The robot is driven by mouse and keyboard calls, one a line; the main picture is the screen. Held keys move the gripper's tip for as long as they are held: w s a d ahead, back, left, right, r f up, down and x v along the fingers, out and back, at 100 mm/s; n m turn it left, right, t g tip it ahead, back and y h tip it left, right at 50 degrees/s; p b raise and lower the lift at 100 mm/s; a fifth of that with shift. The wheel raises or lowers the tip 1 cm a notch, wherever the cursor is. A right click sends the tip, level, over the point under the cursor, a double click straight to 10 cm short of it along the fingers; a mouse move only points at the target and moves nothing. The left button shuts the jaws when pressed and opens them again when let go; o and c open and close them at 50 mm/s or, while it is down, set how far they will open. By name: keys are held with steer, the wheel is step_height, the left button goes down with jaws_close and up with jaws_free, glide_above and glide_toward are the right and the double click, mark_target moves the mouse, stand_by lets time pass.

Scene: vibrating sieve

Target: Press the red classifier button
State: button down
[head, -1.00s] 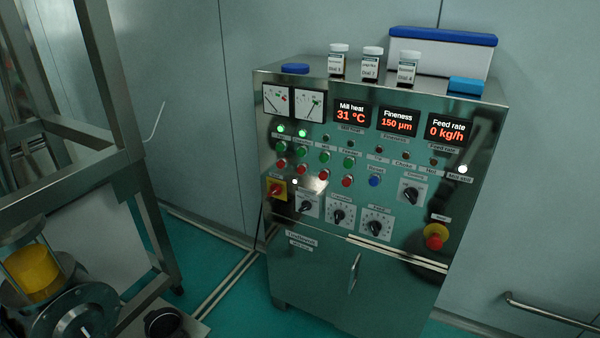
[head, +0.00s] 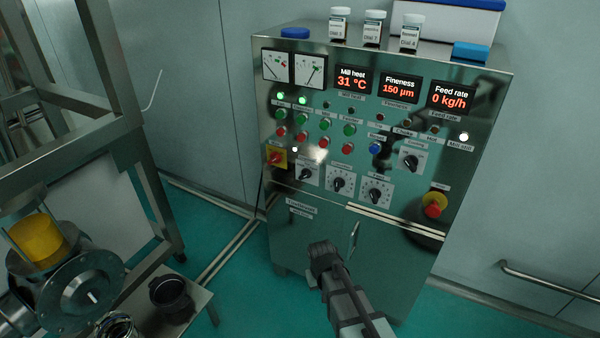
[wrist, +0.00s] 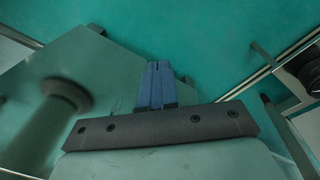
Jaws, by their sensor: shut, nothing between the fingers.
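The control cabinet (head: 400,240) stands in the middle of the head view. Its panel has a row of red buttons under a row of green ones: the red ones are the first (head: 281,131), second (head: 302,137), third (head: 323,143) and fourth (head: 347,148) from the left. Their small labels are too blurred to tell surely which is the classifier's. My gripper (head: 323,252) is low in front of the cabinet door, below the buttons and apart from them. In the wrist view its blue fingers (wrist: 158,66) are together and empty; no button shows there.
A red-yellow rotary switch (head: 276,157), dial knobs (head: 339,184), a blue button (head: 375,148) and a red emergency stop (head: 434,206) crowd the panel. A door handle (head: 354,234) sticks out. A steel frame (head: 145,190) and machinery stand at left.

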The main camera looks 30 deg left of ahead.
mark_target(301, 138)
steer(key=w+a+r+n+t+y, duration=0.15)
steer(key=w+a+r, duration=0.25)
steer(key=a+r, duration=0.65)
steer(key=w+a+r+n+t, duration=0.1)
steer(key=w+a+r+t, duration=0.2)
steer(key=a+r, duration=0.75)
steer(key=w+a+r+t+h, duration=0.3)
steer(key=w+r, duration=0.7)
steer(key=r, duration=0.2)
steer(key=shift+m, duration=0.45)
steer(key=shift+w+a+r, duration=0.1)
steer(key=shift+w, duration=0.1)
steer(key=w, duration=0.8)
steer(key=shift+w, duration=0.3)
steer(key=shift+w, duration=0.2)
steer(key=shift+w, duration=0.2)
